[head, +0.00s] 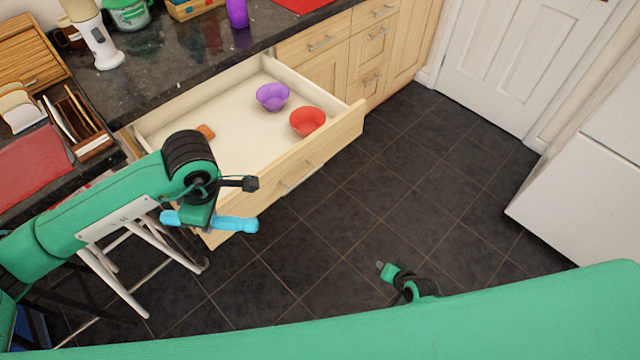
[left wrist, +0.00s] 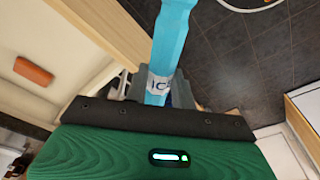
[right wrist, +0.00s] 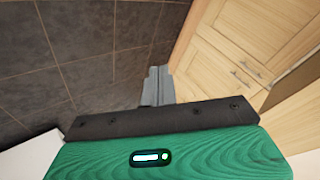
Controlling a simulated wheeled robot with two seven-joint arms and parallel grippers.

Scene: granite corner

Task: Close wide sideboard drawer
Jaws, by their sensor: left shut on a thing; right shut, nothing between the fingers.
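The wide sideboard drawer (head: 205,100) stands pulled out under the dark counter, its wooden front (head: 290,178) facing the floor. Inside are a purple bowl (head: 272,96), a red bowl (head: 307,121) and a small orange-brown block (head: 205,131), which also shows in the left wrist view (left wrist: 34,71). My left gripper (head: 205,217) is shut on a light blue bar-like object (head: 236,224) by the drawer's left front end; I cannot tell whether it touches the front. My right gripper (head: 383,268) is shut and empty over the floor, away from the drawer; its closed fingers show in the right wrist view (right wrist: 158,86).
The counter (head: 150,75) holds a white-topped bottle-like device (head: 100,45), a green pot (head: 128,14), a purple cup (head: 237,13) and racks at left. A white stool (head: 125,265) stands beneath my left arm. Dark tiled floor (head: 420,190) is clear; a white cabinet (head: 580,180) stands right.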

